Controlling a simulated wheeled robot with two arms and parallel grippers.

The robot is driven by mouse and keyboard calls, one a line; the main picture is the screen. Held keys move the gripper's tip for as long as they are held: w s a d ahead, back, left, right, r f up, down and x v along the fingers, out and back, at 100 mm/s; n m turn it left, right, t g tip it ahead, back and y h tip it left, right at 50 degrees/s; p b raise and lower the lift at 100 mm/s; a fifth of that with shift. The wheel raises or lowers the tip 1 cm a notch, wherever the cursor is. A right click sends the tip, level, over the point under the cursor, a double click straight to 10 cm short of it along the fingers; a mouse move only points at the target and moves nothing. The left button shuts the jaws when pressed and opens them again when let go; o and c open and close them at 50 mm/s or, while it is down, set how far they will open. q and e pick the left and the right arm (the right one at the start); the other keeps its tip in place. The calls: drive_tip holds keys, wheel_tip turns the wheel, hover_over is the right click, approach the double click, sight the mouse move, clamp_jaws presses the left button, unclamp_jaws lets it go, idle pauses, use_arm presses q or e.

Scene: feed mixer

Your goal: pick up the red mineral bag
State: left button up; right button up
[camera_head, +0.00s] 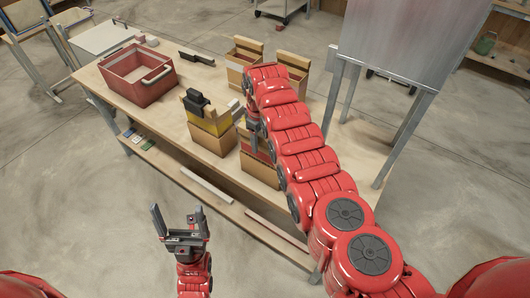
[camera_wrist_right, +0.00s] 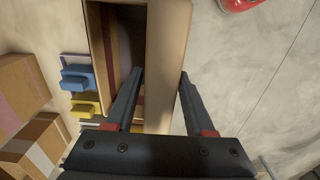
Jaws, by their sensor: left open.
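I cannot clearly make out a red mineral bag. A cardboard-coloured bin with a red band (camera_head: 259,168) stands at the table's front edge, partly hidden by my right arm. My right gripper (camera_wrist_right: 160,72) has its fingers apart. In the right wrist view they point at an open box (camera_wrist_right: 166,35) with a dark reddish interior; its pale wall shows between the fingers. I cannot tell whether they touch it. In the head view the right arm mostly hides this gripper. My left gripper (camera_head: 178,210) is open and empty, in front of the table.
A grey metal panel (camera_head: 405,40) stands at right. Blue (camera_wrist_right: 78,78) and yellow (camera_wrist_right: 86,106) pieces lie beside the box.

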clamp_jaws()
idle(1.1)
